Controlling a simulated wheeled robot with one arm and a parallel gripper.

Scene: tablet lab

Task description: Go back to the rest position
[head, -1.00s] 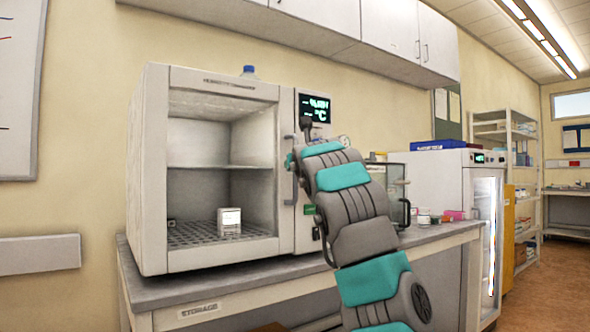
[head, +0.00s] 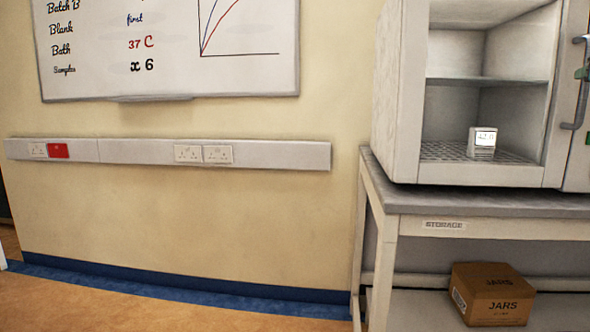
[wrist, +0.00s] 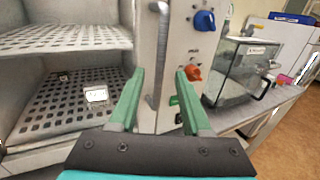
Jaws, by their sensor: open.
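My gripper (wrist: 160,98) shows in the wrist view with its two green fingers apart and nothing between them. I cannot tell how far the fingertips are from the cabinet.
The storage bench (head: 385,205) carries the cabinet, and a JARS carton (head: 493,292) sits on its lower shelf. A whiteboard (head: 170,85) and socket rail (head: 270,154) are on the wall. The floor (head: 150,305) at left is clear. A glass tank (wrist: 238,80) stands right of the cabinet.

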